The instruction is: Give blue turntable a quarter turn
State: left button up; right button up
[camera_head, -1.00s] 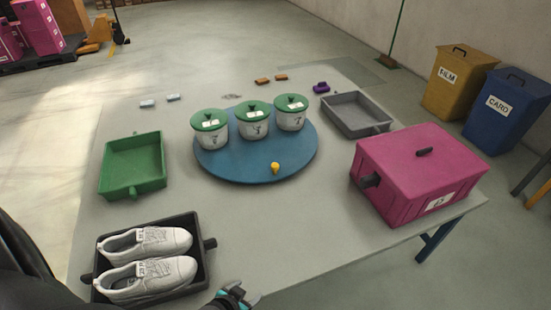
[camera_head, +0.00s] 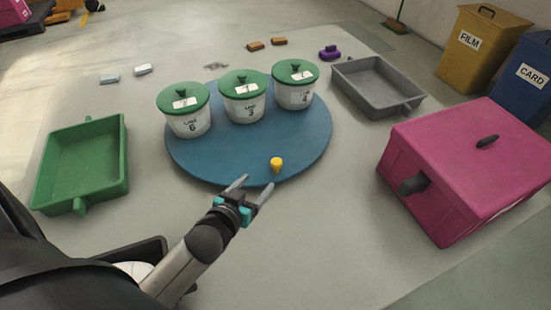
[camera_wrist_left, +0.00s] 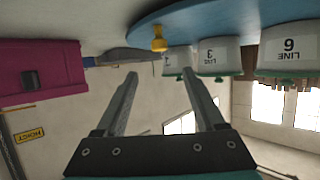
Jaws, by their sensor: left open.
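The blue turntable (camera_head: 225,158) lies on the grey table, with a yellow knob (camera_head: 276,164) standing near its front edge. Three white pots with green lids stand on its far half: a left pot (camera_head: 188,120), a middle pot (camera_head: 244,106) and a right pot (camera_head: 295,95). My left gripper (camera_head: 254,187) is open and empty, just in front of the turntable's edge, a little left of and nearer than the knob. In the left wrist view the knob (camera_wrist_left: 158,40) shows beyond the open fingers (camera_wrist_left: 158,76), apart from them. My right gripper is not in view.
A green tray (camera_head: 122,160) lies at the left and a grey tray (camera_head: 337,84) at the back right. A pink box (camera_head: 440,190) stands at the right. A dark tray (camera_head: 160,243) is partly hidden behind my left arm. Small blocks lie at the back.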

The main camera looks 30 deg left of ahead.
aim_at(276, 163)
pick_arm(q)
jog(key=b+x, duration=0.3)
jog(key=x, duration=0.6)
jog(key=shift+f, duration=0.1)
jog(key=shift+b+x, duration=0.95)
jog(key=shift+x, duration=0.55)
jog(key=shift+b+x, duration=0.5)
jog(key=shift+x, duration=0.7)
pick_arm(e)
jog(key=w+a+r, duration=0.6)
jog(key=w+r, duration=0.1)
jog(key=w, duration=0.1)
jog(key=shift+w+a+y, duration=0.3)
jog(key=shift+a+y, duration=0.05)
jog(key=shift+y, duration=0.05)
pick_arm(q)
grip_shut()
